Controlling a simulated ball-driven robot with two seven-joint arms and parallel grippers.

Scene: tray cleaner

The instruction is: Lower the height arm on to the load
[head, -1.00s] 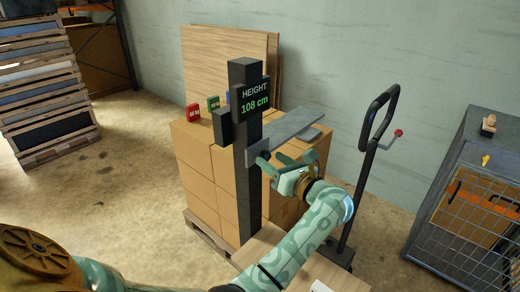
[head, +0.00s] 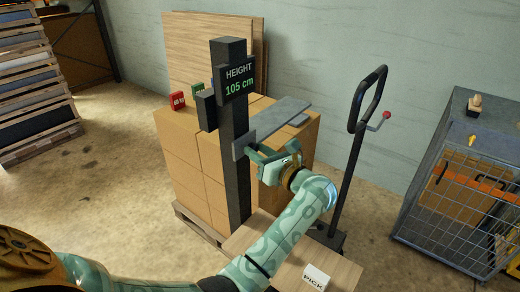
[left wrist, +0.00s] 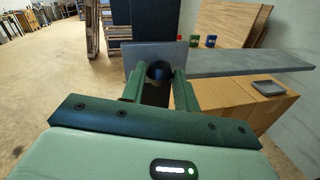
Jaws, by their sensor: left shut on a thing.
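The grey height arm (head: 280,115) is a flat plate on a dark post (head: 232,165), whose display (head: 238,80) reads 105 cm. It reaches over the load, a stack of cardboard boxes (head: 185,150) on a pallet. In the left wrist view the height arm (left wrist: 240,62) is level, with a gap above the box tops (left wrist: 235,95). My left gripper (head: 254,152) is shut on a dark round knob (left wrist: 159,70) at the near end of the height arm. The fingers (left wrist: 155,85) hide part of the knob. My right gripper is not in view.
A pallet truck handle (head: 368,100) stands right of the load. A wire cage (head: 465,205) is further right. A wooden surface (head: 335,268) with a PICK label (head: 316,277) is in front.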

